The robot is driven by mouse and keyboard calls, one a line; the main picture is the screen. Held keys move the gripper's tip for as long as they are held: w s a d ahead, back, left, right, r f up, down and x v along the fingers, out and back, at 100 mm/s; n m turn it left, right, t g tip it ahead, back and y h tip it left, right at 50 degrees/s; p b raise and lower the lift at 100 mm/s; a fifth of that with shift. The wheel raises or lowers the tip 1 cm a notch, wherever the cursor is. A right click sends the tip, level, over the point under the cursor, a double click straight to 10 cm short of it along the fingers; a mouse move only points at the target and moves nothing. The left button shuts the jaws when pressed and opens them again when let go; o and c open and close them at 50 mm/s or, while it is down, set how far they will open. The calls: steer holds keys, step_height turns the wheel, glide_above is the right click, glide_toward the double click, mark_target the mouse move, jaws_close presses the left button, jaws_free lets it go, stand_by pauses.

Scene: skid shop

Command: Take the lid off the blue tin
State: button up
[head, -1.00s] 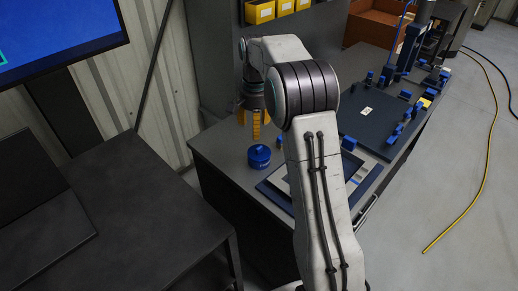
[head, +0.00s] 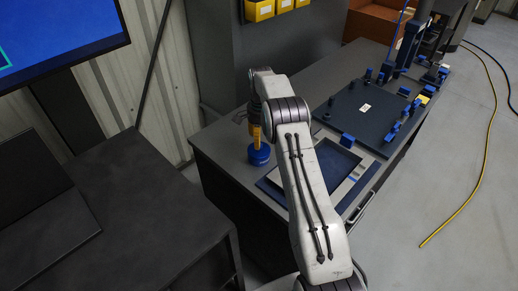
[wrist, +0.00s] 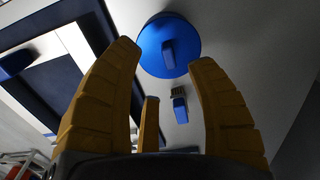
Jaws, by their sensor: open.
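The blue tin (head: 259,157) stands upright near the left front edge of the grey bench. In the wrist view its round blue lid (wrist: 183,29) shows from above, with a raised blue grip (wrist: 168,54) in the middle. The lid is on the tin. My gripper (head: 256,142) is just above the tin, pointing down. In the wrist view its yellow fingers (wrist: 166,70) are spread and empty, and the lid lies beyond their tips. I cannot tell whether any finger touches the lid.
A dark blue framed panel (head: 336,160) lies right of the tin. A dark fixture plate (head: 350,112) with several blue blocks is farther back. A small blue brush-like item (wrist: 180,108) lies near the tin. A dark table (head: 150,215) stands at left.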

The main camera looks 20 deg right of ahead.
mark_target(264, 151)
steer(key=shift+w+a+f+p, duration=0.15)
steer(key=shift+f+p, duration=0.25)
steer(key=shift+f, duration=0.85)
steer(key=shift+a+f+p, duration=0.1)
steer(key=shift+f+p, duration=0.3)
steer(key=shift+f, duration=0.8)
steer(key=shift+c, duration=0.3)
jaws_close()
